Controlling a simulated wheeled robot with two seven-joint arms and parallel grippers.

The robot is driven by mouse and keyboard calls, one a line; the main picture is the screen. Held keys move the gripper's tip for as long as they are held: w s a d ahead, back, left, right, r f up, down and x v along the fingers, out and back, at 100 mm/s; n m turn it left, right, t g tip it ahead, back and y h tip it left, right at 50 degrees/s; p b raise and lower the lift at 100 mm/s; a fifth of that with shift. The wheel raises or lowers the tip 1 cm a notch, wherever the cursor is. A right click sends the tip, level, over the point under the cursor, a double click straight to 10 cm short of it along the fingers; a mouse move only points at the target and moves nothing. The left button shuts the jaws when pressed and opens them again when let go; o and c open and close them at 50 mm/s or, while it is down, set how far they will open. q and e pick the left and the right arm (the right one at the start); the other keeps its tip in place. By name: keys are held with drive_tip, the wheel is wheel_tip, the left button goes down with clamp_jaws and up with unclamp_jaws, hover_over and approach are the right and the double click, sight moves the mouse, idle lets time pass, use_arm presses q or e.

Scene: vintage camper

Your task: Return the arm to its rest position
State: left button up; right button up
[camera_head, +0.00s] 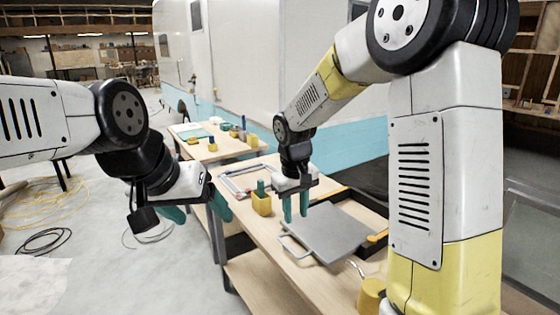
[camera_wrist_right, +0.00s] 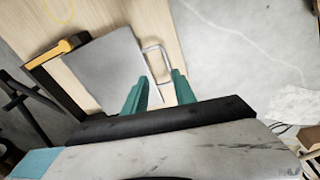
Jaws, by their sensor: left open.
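My left gripper (camera_head: 197,211) hangs to the left of the workbench (camera_head: 262,238), over the floor. Its teal fingers are spread and nothing is between them. My right gripper (camera_head: 295,213) points down over the workbench, near the grey flat panel (camera_head: 325,232). Its teal fingers stand apart and empty. In the right wrist view, the right gripper (camera_wrist_right: 158,92) shows a clear gap between its fingers, with the panel's wire handle (camera_wrist_right: 157,62) beyond them. Whether the fingers touch the panel cannot be told. The right arm's upper links fill the right side of the head view.
A yellow cup (camera_head: 262,204) stands left of my right gripper. A black tray (camera_head: 357,202) lies under the panel, with a yellow-handled tool (camera_head: 377,237) beside it. A yellow container (camera_head: 371,296) sits at the front. A second table (camera_head: 228,151) stands behind. Cables (camera_head: 45,240) lie on the floor.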

drive_tip(key=s+d+r+m+t+y, duration=0.1)
drive_tip(key=s+d+r+m+t, duration=0.1)
drive_tip(key=s+d+r, duration=0.3)
drive_tip(key=s+d+r+m+t+y, duration=0.1)
drive_tip(key=s+d+r, duration=0.4)
drive_tip(key=s, duration=0.9)
wheel_tip(320, 180, up, 3)
drive_tip(key=shift+s+f+m+t+y, duration=0.15)
drive_tip(key=shift+m+t+y, duration=0.25)
drive_tip(key=shift+m+t, duration=0.4)
